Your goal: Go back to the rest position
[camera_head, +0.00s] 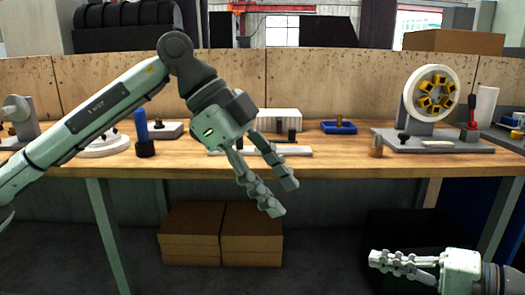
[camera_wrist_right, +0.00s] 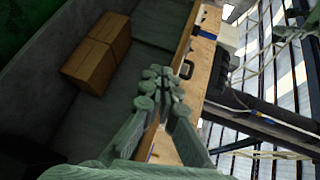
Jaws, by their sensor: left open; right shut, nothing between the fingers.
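In the head view my left arm reaches in from the left, and my left gripper (camera_head: 283,197) hangs in front of the workbench's front edge. Its fingers are apart and point down to the right, with nothing between them. My right gripper (camera_head: 374,260) is low at the bottom right, in front of and below the bench, with its fingers pointing left. In the right wrist view my right gripper (camera_wrist_right: 158,88) has its fingers closed together and holds nothing. The workbench (camera_head: 330,168) stands behind both grippers.
On the bench are a wheel fixture with yellow blocks (camera_head: 434,93), a blue tray (camera_head: 339,128), a blue-handled tool (camera_head: 141,125) and a white box (camera_head: 279,120). Cardboard boxes (camera_head: 222,233) sit under the bench. Open space lies in front of it.

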